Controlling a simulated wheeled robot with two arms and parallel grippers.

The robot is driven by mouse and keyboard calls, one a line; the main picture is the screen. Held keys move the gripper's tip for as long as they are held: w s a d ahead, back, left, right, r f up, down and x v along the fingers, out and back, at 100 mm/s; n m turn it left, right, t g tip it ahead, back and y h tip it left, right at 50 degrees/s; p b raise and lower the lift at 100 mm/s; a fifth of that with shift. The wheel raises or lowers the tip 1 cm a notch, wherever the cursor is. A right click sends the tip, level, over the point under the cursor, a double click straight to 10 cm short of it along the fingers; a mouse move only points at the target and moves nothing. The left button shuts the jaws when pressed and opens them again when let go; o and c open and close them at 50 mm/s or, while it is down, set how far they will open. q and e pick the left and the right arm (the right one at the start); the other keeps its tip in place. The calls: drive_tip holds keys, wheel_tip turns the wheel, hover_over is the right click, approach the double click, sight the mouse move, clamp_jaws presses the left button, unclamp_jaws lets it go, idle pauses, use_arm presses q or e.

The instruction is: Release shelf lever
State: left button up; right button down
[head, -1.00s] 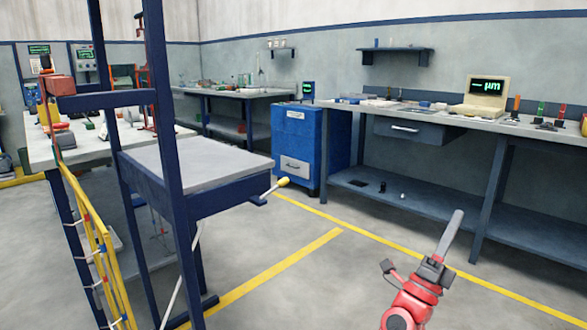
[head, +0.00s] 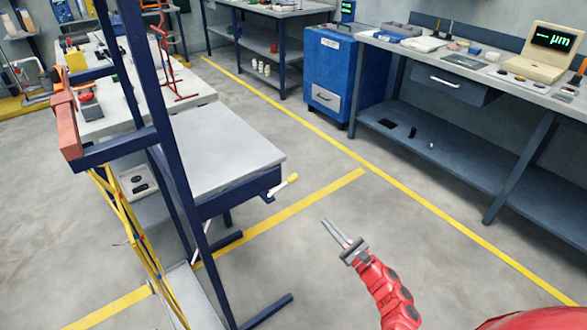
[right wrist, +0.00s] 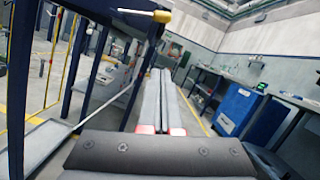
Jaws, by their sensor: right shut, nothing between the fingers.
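The shelf lever (head: 283,185) is a short rod with a pale yellow knob, sticking out from the front right corner of the grey shelf (head: 220,150) on a dark blue frame. The yellow knob also shows in the right wrist view (right wrist: 162,16), at the top. My right gripper (head: 332,228) is shut and empty. In the head view it is to the right of and lower than the lever, clearly apart from it. In the right wrist view its grey fingers (right wrist: 160,95) lie together, pointing below the knob. My left gripper is not in view.
Dark blue posts (head: 165,130) of the frame stand left of the lever, with a yellow ladder-like rail (head: 135,230) beside them. A blue cabinet (head: 325,75) and a long workbench (head: 450,75) stand behind. The floor between lever and workbench is clear.

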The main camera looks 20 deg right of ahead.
sight(282, 186)
drive_tip(key=shift+s+a+r+y, duration=0.15)
drive_tip(key=shift+a+r+y, duration=0.15)
drive_tip(key=shift+r, duration=0.15)
drive_tip(key=s+r+x, duration=0.1)
drive_tip(key=r+x, duration=0.1)
drive_tip(key=x, duration=1)
drive_tip(key=shift+w+a+r, duration=0.25)
drive_tip(key=shift+w+r, duration=0.15)
drive_tip(key=shift+r, duration=0.1)
